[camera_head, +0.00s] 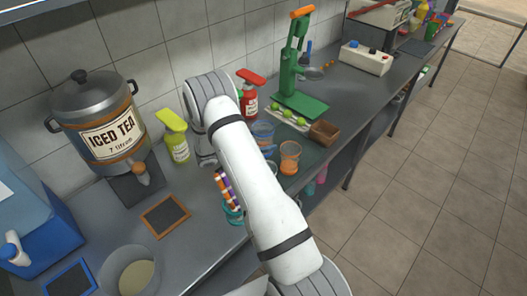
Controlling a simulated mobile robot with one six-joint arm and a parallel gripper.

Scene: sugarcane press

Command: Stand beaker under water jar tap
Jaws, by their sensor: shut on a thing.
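A blue water jar (38,215) stands at the left edge, partly cut off. Its white tap (12,252) points toward the front left. I cannot tell for sure which vessel is the beaker. A clear blue-tinted vessel (263,132) shows just right of my forearm, partly hidden by it. A wide clear container (130,272) with a yellowish content stands at the lower left, near the jar. My arm crosses the middle of the view and bends down at the wrist. My gripper and what it holds are hidden behind my forearm.
Striped sticks (224,187) rise beside a teal vessel (233,213). An orange glass (290,157), red bottle (250,92) and green press (297,75) stand to the right.

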